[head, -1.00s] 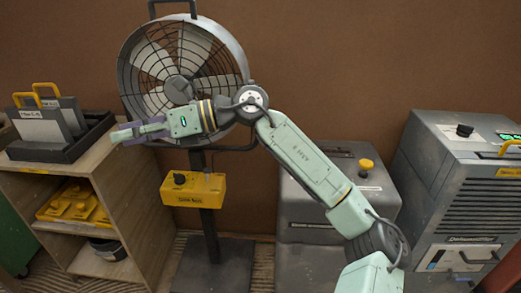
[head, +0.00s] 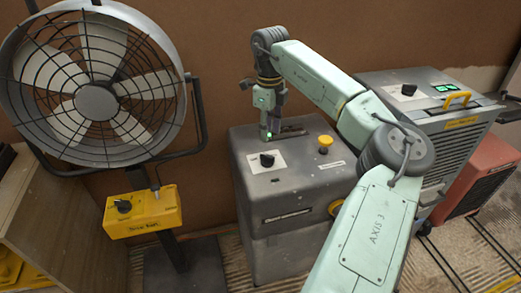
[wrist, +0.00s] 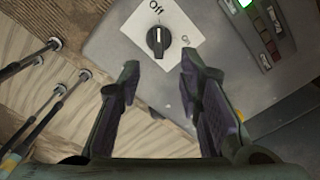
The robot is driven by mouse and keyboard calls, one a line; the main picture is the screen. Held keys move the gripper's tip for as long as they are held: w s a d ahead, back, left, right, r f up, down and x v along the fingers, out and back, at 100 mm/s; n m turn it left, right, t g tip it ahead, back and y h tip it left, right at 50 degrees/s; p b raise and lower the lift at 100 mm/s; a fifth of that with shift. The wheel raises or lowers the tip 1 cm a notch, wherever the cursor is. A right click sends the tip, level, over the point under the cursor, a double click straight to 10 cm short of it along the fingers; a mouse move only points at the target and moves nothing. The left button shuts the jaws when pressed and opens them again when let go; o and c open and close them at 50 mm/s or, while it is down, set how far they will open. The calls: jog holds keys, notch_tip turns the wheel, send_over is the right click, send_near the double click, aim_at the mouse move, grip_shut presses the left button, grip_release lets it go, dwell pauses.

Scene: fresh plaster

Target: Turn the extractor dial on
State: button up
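A grey box (head: 290,205) stands in the middle of the head view. On its top is a black dial (head: 267,160) on a white plate; its name label is too small to read. In the wrist view the dial (wrist: 158,40) has its white mark pointing at "Off". My gripper (head: 268,134) hangs pointing down over the box top, just behind the dial. In the wrist view my gripper (wrist: 160,68) is open and empty, with the dial just beyond and between the fingertips. I cannot tell whether they touch the box.
A yellow knob (head: 325,141) is on the same box top. A dark panel (wrist: 268,28) with a green light lies beside the dial. Left is a fan (head: 95,85) with a dial on its yellow box (head: 155,208). Right is a grey unit (head: 440,120) with another dial (head: 408,90).

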aim_at(267, 155)
notch_tip(267, 155, down, 10)
jog(key=shift+a+r+p, duration=0.1)
jog(key=shift+r+p, duration=0.15)
jog(key=shift+p, duration=0.85)
grip_shut()
